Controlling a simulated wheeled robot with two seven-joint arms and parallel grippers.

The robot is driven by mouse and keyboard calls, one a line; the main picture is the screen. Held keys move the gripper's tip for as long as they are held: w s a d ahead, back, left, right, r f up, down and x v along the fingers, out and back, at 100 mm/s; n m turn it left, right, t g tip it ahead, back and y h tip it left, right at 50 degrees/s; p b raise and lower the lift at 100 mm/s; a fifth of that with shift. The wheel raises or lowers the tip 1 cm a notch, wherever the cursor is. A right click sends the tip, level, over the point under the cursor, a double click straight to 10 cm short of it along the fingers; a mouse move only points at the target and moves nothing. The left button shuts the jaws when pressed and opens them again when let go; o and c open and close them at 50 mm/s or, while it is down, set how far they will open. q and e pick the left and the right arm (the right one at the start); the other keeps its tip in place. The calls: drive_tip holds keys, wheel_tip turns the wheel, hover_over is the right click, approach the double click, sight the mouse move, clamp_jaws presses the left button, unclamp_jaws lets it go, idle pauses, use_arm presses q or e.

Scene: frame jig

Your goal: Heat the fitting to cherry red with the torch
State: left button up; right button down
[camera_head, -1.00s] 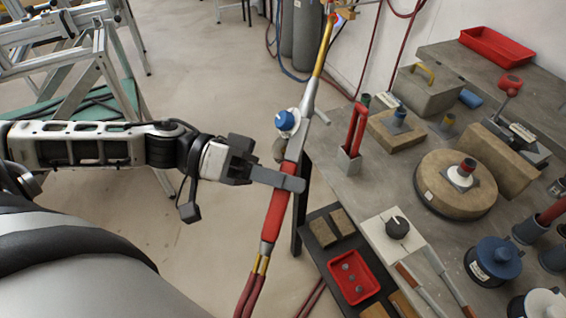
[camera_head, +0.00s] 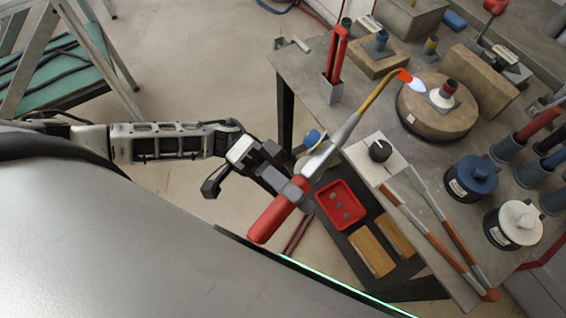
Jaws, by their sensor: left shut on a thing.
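My left gripper (camera_head: 290,188) is shut on the torch (camera_head: 275,215) by its red handle. The torch's brass neck (camera_head: 372,92) points up and right, and its tip ends in an orange nozzle with a lit blue-white flame (camera_head: 416,86). The flame's end is close to the fitting (camera_head: 449,88), a small piece with a dark reddish top on a pale base, on the round tan brick (camera_head: 424,118). I cannot tell whether the flame touches the fitting. My right gripper is not in view.
The grey workbench (camera_head: 300,72) holds a red holder (camera_head: 337,52), a white block with a black knob (camera_head: 379,152), a blue pot (camera_head: 471,178) and a white pot (camera_head: 514,224). A red tray (camera_head: 343,204) lies on a lower dark shelf.

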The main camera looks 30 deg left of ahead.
use_arm(q)
drive_tip(key=w+d+f, duration=0.5)
drive_tip(key=w+f, duration=0.1)
drive_tip(key=shift+f, duration=0.15)
drive_tip(key=shift+s, duration=0.15)
idle(6.7)
drive_tip(key=shift+s+a+r+p, duration=0.45)
drive_tip(key=shift+s+a+r, duration=0.25)
drive_tip(key=shift+r, duration=0.25)
